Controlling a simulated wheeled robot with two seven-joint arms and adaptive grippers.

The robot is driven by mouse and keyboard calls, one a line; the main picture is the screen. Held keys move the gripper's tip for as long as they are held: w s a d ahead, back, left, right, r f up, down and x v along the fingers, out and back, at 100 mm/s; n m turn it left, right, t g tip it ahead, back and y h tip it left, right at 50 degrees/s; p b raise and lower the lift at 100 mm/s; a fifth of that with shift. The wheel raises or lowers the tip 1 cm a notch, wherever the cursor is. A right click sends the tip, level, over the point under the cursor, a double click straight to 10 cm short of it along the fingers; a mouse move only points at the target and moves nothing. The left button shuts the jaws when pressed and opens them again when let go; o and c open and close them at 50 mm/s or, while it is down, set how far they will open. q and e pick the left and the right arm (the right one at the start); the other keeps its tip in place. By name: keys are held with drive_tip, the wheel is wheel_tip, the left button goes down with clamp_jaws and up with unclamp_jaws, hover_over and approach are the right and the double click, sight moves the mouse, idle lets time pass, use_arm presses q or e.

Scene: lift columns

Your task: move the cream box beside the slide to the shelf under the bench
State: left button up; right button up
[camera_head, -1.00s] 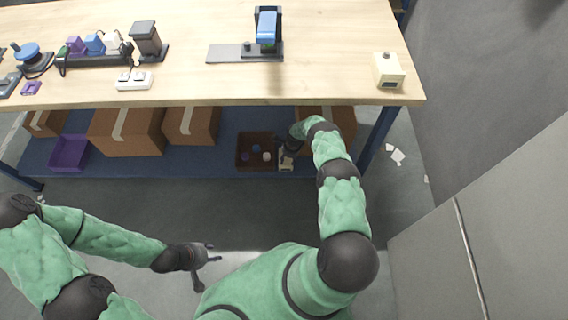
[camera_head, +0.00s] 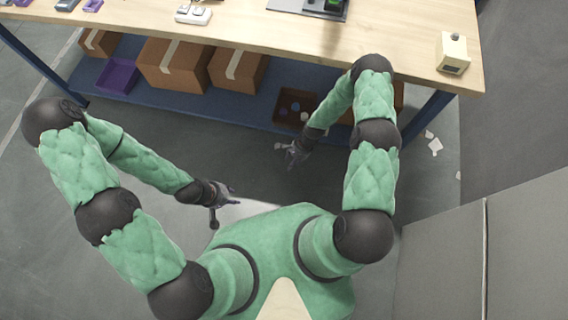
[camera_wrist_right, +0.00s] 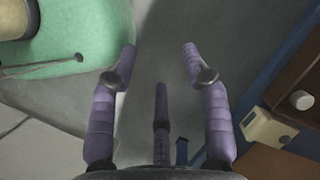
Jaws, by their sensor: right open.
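A cream box (camera_wrist_right: 265,130) with a dark opening stands on the blue shelf, beside a brown bin (camera_wrist_right: 300,75), in the right wrist view. My right forearm seems to hide it in the head view. My right gripper (camera_head: 290,155) is open and empty in front of the shelf; its spread fingers also show in the right wrist view (camera_wrist_right: 160,50), apart from the box. My left gripper (camera_head: 226,207) is open and empty, low before my body. The slide (camera_head: 310,6) is partly cut off at the top. Another cream box (camera_head: 453,52) stands at the bench's right end.
The blue shelf (camera_head: 180,103) under the bench (camera_head: 380,35) also holds cardboard boxes (camera_head: 172,66) and a purple bin (camera_head: 118,76). The brown bin (camera_head: 284,93) contains small items. A grey panel (camera_head: 490,250) is at right. White scraps (camera_head: 434,145) lie on the floor.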

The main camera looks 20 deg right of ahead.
drive_tip(key=s+a+r+n, duration=0.3)
drive_tip(key=s+r+n, duration=0.2)
drive_tip(key=s+r, duration=0.1)
drive_tip(key=s+a+r+n+t, duration=0.1)
drive_tip(key=s+a+r+n, duration=0.3)
drive_tip(key=r, duration=0.5)
drive_tip(key=s+n, duration=0.1)
drive_tip(key=n, duration=0.1)
drive_tip(key=shift+s+a+n, duration=0.25)
drive_tip(key=shift+s+n, duration=0.05)
drive_tip(key=shift+s, duration=0.05)
